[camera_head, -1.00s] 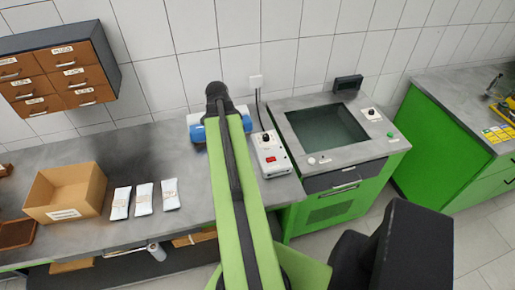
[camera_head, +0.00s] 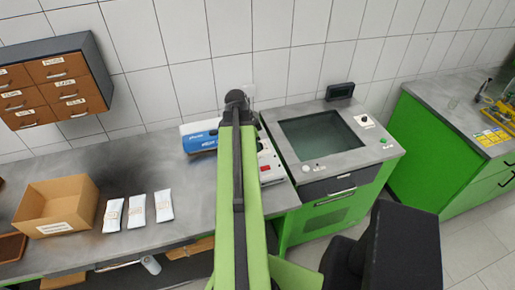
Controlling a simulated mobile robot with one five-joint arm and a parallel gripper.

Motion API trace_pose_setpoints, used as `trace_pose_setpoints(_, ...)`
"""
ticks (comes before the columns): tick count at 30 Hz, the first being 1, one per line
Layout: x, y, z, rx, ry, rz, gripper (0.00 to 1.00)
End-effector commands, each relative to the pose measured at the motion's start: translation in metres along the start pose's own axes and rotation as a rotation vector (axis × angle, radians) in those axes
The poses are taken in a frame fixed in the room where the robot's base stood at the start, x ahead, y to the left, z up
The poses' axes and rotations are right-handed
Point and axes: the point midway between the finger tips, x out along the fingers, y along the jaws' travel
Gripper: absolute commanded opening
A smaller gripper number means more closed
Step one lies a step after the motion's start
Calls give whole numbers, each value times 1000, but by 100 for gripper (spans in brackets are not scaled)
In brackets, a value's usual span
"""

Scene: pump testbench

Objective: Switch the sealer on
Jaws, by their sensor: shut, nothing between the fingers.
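A blue and white device (camera_head: 201,138), which looks like the sealer, sits on the grey worktop against the wall, partly behind my arm. Just right of my arm shows part of a white box with a red switch (camera_head: 265,168). Its left part is hidden, and I cannot tell if it belongs to the blue and white device or which way the switch is set. My green arm reaches up the middle of the view to a dark joint. My gripper is not visible.
Right of the white box stands a green bench with a dark recessed basin (camera_head: 321,135). Three white packets (camera_head: 137,210) and an open cardboard box (camera_head: 56,205) lie to the left. A brown drawer cabinet (camera_head: 55,82) hangs on the wall. Bare worktop lies between packets and arm.

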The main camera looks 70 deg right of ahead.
Motion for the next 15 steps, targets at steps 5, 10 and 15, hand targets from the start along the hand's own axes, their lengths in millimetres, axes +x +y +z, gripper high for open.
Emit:
trace_pose_setpoints(5,49,0,3,0,0,0,0)
trace_pose_setpoints(10,85,0,3,1,0,0,0)
trace_pose_setpoints(15,109,0,11,-1,0,0,0)
